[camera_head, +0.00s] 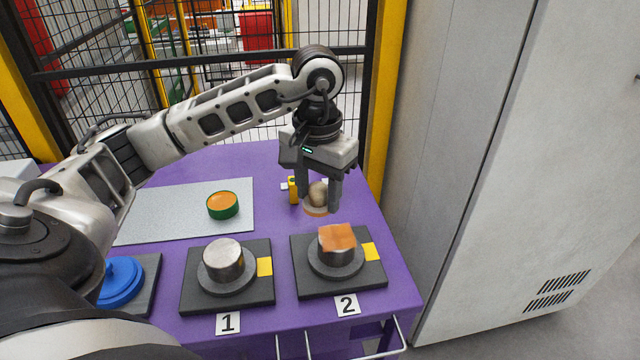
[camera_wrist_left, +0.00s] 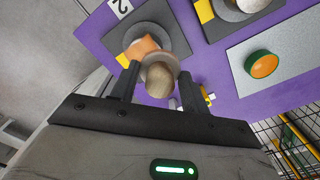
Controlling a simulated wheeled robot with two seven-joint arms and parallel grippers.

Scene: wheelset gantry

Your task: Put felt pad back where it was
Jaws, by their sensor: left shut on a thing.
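My left gripper (camera_head: 320,192) is shut on the felt pad (camera_head: 316,210), which shows as a rounded wooden knob on a pale round disc with an orange-brown lower edge. In the left wrist view the knob (camera_wrist_left: 158,80) sits between the two fingers (camera_wrist_left: 155,85), and the disc partly covers an orange square piece (camera_wrist_left: 142,45). In the head view this orange square (camera_head: 338,236) lies on the metal cylinder of station 2 (camera_head: 335,262), in front of the pad. The pad is behind that cylinder; its exact height above the table is unclear. My right gripper is not in view.
Station 1 (camera_head: 186,296) holds a bare metal cylinder (camera_head: 223,254). A green tin with orange contents (camera_head: 222,205) stands on a grey mat (camera_head: 165,202). A yellow item (camera_head: 293,190) is beside the gripper. A blue round part (camera_head: 122,282) is at left. A grey cabinet (camera_head: 480,150) borders the right.

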